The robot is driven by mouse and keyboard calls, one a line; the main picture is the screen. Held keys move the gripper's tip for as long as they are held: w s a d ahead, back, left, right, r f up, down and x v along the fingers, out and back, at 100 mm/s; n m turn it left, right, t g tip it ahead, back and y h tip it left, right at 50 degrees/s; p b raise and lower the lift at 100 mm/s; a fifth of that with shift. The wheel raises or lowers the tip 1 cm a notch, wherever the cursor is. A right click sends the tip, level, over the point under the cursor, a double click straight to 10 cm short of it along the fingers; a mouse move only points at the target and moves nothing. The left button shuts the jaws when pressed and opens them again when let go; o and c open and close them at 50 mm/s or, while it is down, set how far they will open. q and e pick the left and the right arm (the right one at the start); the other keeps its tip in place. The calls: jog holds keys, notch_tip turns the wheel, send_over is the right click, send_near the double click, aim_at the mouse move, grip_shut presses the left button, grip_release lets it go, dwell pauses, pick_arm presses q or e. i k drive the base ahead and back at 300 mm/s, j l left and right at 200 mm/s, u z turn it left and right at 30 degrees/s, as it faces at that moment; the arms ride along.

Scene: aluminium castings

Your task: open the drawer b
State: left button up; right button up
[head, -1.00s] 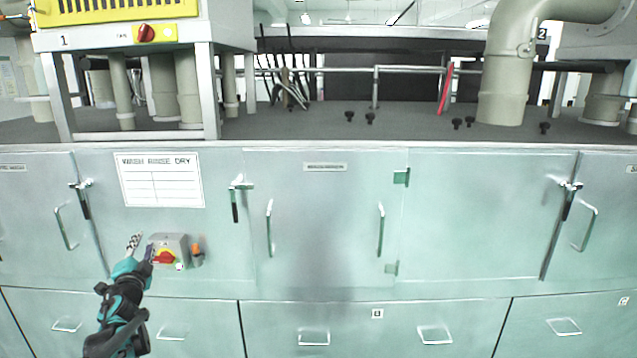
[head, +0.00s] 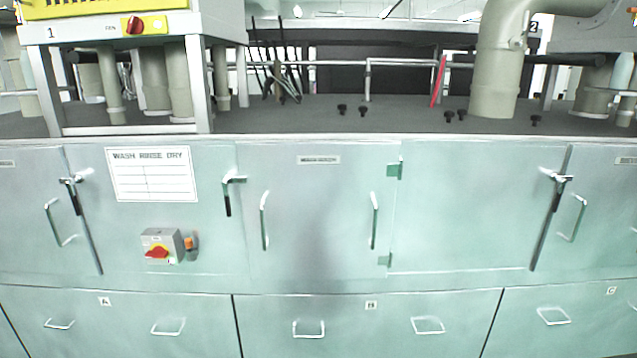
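Drawer B (head: 369,330) is the wide pale green front at the bottom middle of the head view, marked with a small "B" label (head: 371,305). It looks shut, flush with its neighbours. It has two metal handles, a left one (head: 309,329) and a right one (head: 428,325). The drawer's lower edge is cut off by the frame. Neither of my grippers shows in the head view now.
Drawer A (head: 105,322) lies to the left and drawer C (head: 575,320) to the right, both looking shut. Above are cabinet doors with handles and latches, and a grey switch box (head: 161,245) with a red knob. Nothing blocks the front of drawer B.

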aim_at(453, 324)
jog(key=i+l, duration=0.1)
jog(key=i, duration=0.8)
jog(key=i+z, duration=0.1)
jog(key=z, duration=0.3)
jog(key=i+l+z, duration=0.1)
jog(key=z, duration=0.3)
jog(key=i+z, duration=0.15)
jog(key=z, duration=0.25)
jog(key=i, duration=0.35)
